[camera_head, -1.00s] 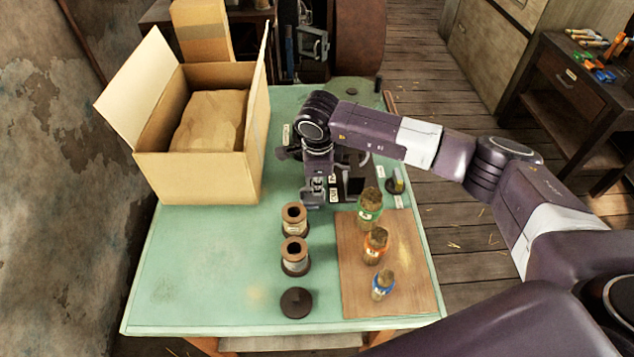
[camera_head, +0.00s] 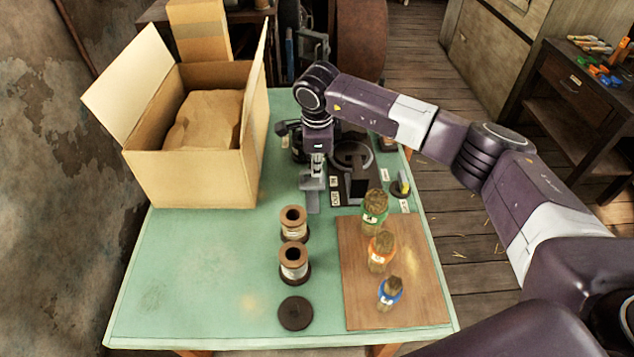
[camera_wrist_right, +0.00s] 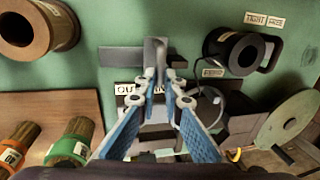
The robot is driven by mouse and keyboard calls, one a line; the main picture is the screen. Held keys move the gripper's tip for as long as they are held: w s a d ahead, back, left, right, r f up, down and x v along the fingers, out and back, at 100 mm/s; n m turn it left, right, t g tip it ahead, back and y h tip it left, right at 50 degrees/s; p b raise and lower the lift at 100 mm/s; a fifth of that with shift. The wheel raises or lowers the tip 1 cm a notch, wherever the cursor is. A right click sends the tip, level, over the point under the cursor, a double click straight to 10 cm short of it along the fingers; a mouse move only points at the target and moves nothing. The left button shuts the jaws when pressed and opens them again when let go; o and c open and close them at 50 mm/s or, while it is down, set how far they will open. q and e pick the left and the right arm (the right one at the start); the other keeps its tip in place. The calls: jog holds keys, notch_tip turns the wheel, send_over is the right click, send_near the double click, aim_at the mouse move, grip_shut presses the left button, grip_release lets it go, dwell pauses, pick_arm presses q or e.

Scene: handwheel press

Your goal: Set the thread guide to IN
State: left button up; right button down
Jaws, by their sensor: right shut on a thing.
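The thread guide (camera_wrist_right: 154,56) is a grey upright tab with a flat arm reaching left, seen in the right wrist view. In the head view it shows as a small grey piece (camera_head: 312,202) on the green table, left of the press's dark base. My right gripper (camera_wrist_right: 163,92) points down at it, its blue-padded fingers shut on the tab. The fingers also show in the head view (camera_head: 316,172). An OUT label (camera_wrist_right: 126,88) lies beside the guide; the label by it is partly covered by the fingers. My left gripper is in neither view.
Two thread spools (camera_head: 294,262) and a dark disc (camera_head: 296,313) stand in front. Corked bottles (camera_head: 382,250) stand on a wooden board (camera_head: 415,290). An open cardboard box (camera_head: 190,180) fills the back left. The table's front left is clear.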

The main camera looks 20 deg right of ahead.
aim_at(317, 184)
jog(key=shift+w+d+f, duration=0.1)
jog(key=shift+w+d, duration=0.1)
jog(key=shift+w, duration=0.3)
jog(key=shift+w+d, duration=0.15)
jog(key=shift+w, duration=0.35)
jog(key=shift+r, duration=0.2)
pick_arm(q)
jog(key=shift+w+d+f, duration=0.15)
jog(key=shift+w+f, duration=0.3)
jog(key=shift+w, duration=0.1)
pick_arm(e)
jog(key=c, duration=2)
grip_release()
jog(key=shift+f, duration=0.1)
jog(key=shift+c, duration=0.2)
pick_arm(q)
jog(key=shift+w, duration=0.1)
pick_arm(e)
notch_tip(317, 184, up, 12)
jog(key=s, duration=0.2)
jog(key=shift+a, duration=0.3)
jog(key=shift+s+f, duration=0.1)
